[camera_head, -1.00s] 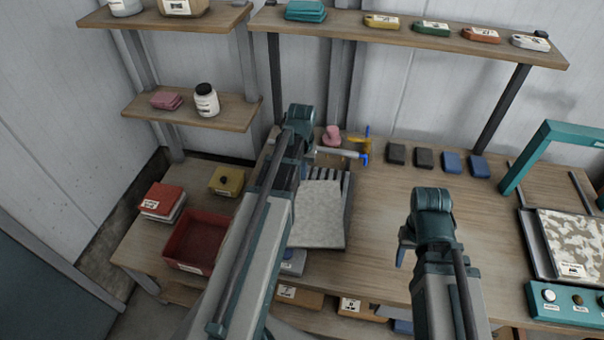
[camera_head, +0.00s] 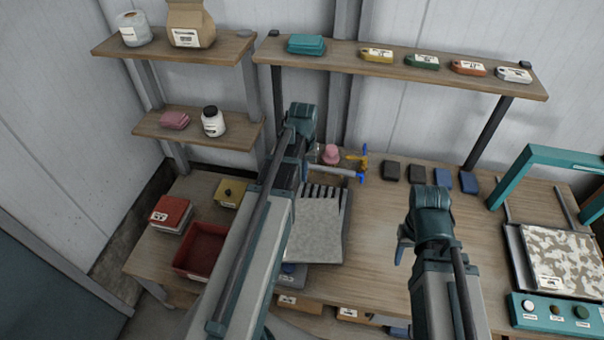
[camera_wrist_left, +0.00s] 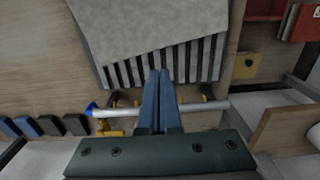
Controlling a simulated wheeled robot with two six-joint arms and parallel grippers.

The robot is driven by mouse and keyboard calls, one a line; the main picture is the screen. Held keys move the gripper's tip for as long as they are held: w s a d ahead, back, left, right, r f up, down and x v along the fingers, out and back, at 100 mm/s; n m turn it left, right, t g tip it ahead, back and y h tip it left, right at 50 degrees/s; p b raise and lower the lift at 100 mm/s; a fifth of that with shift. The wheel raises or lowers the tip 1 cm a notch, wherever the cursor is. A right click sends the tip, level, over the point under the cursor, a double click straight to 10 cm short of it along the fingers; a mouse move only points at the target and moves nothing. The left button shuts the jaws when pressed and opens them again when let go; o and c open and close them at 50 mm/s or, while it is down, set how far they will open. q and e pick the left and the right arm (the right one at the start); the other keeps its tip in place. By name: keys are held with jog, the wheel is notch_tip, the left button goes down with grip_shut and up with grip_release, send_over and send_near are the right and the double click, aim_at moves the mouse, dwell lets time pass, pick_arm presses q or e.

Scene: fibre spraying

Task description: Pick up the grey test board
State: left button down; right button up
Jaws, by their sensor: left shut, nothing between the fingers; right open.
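The grey test board (camera_head: 315,238) lies flat on a slatted rack (camera_head: 345,198) on the table. The rack's bare slats show at its far end. In the left wrist view the board (camera_wrist_left: 150,22) is at the top, with the slats (camera_wrist_left: 205,60) below it. My left gripper (camera_wrist_left: 159,72) is shut and empty, its blue fingertips over the slats and short of the board's edge. In the head view my left arm hides its fingers and part of the board's left side. My right gripper (camera_head: 402,247) is open, over the table right of the board, partly hidden by its arm.
A silver tube with a blue end (camera_head: 342,173) lies behind the rack. A red tray (camera_head: 202,250) is left of my left arm. Dark and blue blocks (camera_head: 416,173) line the table's back. A teal frame (camera_head: 540,160) and patterned panel (camera_head: 565,260) stand right. The table between is clear.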

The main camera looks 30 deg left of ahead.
pick_arm(q)
jog(key=c, duration=1.4)
grip_release()
jog(key=shift+r, duration=0.1)
jog(key=shift+o, duration=0.8)
jog(key=s+d+m, duration=0.1)
jog(key=s+d, duration=0.1)
jog(key=d, duration=0.5)
jog(key=s+d+m, duration=0.2)
jog(key=s+d, duration=0.1)
jog(key=d, duration=0.4)
jog(key=shift+s+f+y+b, duration=0.2)
jog(key=shift+s+y+b, duration=0.1)
jog(key=shift+s, duration=0.05)
jog(key=s+d+m, duration=0.3)
jog(key=s+d, duration=0.4)
jog(key=d, duration=0.2)
jog(key=shift+s+d+m+y, duration=0.3)
jog(key=shift+d, duration=0.05)
jog(key=shift+f, duration=0.1)
